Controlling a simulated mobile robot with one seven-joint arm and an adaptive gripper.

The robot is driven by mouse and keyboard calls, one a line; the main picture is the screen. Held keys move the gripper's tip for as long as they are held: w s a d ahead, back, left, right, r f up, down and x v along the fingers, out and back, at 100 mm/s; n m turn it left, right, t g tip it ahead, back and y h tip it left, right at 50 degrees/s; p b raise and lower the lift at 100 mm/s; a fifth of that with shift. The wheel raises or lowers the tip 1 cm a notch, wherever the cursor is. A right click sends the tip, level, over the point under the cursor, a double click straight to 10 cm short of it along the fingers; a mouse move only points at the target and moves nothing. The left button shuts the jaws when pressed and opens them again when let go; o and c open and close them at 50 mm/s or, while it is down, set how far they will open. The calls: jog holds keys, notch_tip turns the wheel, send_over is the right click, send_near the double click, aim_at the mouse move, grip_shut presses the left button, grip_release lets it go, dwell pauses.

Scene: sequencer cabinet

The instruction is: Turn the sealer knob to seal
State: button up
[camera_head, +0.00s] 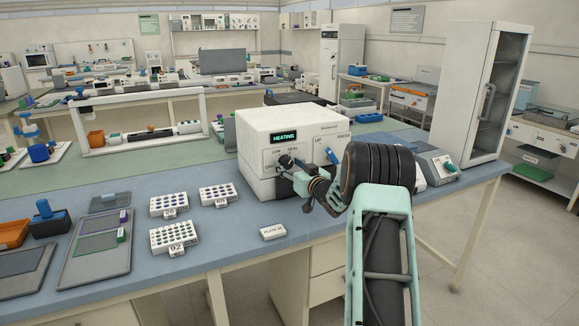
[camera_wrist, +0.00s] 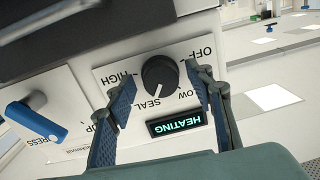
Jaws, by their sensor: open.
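The sealer (camera_head: 262,125) is a white box on the blue bench, and its display (camera_head: 284,136) reads HEATING. In the wrist view, which is upside down, the black knob (camera_wrist: 160,72) sits on a white plate marked OFF, LOW, SEAL and HIGH. Its white pointer line appears to point toward the SEAL mark. My gripper (camera_wrist: 160,80) is open, with one blue-padded finger on each side of the knob. I cannot tell whether the pads touch it. In the head view my gripper (camera_head: 291,170) is at the sealer's front and partly covers the knob.
A blue lever (camera_wrist: 37,121) marked UP and PRESS is beside the knob plate; it also shows in the head view (camera_head: 332,156). Several well plates, including one (camera_head: 174,239), and a small white block (camera_head: 273,232) lie on the bench. A grey device (camera_head: 437,166) stands at right.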

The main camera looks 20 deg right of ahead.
jog(key=shift+s, duration=0.1)
jog(key=s+d, duration=0.1)
jog(key=s, duration=1)
jog(key=shift+s+r, duration=0.25)
jog(key=shift+s, duration=0.15)
